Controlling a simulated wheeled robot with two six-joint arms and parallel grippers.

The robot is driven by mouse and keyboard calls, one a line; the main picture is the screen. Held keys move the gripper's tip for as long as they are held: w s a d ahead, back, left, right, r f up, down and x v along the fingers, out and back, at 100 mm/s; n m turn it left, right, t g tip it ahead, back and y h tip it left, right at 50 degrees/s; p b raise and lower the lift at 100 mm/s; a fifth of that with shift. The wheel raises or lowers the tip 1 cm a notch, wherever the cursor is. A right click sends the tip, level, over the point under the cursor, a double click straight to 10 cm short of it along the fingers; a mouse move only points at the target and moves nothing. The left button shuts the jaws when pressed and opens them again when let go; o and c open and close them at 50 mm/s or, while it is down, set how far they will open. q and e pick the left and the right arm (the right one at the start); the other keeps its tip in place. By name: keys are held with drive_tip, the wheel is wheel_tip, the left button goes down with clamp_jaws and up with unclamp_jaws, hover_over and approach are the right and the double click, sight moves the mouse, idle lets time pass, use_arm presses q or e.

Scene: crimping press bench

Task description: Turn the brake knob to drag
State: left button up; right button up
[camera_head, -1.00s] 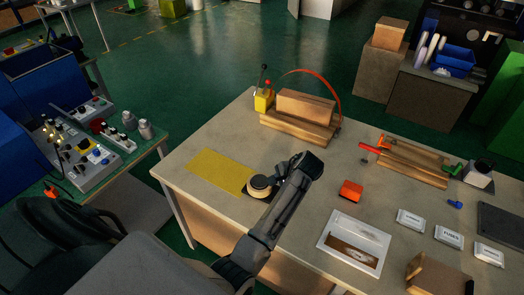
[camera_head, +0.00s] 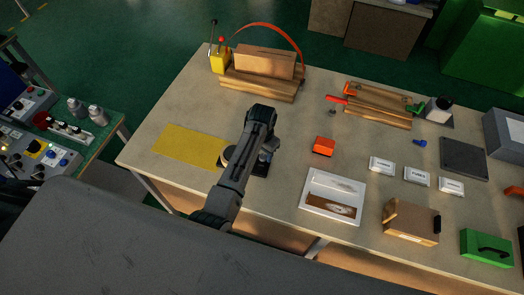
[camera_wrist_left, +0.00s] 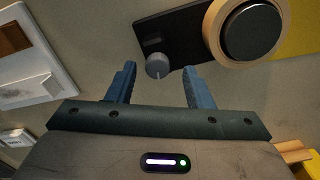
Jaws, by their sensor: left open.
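The brake knob (camera_wrist_left: 157,65) is a small grey knob with a pale pointer line. It sits on a dark base plate (camera_wrist_left: 183,28) beside a round black disc with a tan rim (camera_wrist_left: 252,28) in the left wrist view. My left gripper (camera_wrist_left: 160,69) is open, with one finger on each side of the knob; I cannot tell whether either touches it. In the head view, the tan-rimmed disc (camera_head: 227,157) and base plate (camera_head: 262,168) show partly behind my left arm, and the knob is hidden. My right gripper is not in view.
A yellow mat (camera_head: 185,146) lies left of the device. An orange block (camera_head: 324,146) and a white framed panel (camera_head: 333,196) lie to its right. A wooden fixture with a red arch (camera_head: 262,75) stands behind. The bench between them is clear.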

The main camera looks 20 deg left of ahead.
use_arm(q)
drive_tip(key=shift+s+d+f, duration=0.1)
drive_tip(key=shift+f, duration=0.5)
drive_tip(key=shift+c, duration=1.4)
drive_tip(key=c, duration=0.7)
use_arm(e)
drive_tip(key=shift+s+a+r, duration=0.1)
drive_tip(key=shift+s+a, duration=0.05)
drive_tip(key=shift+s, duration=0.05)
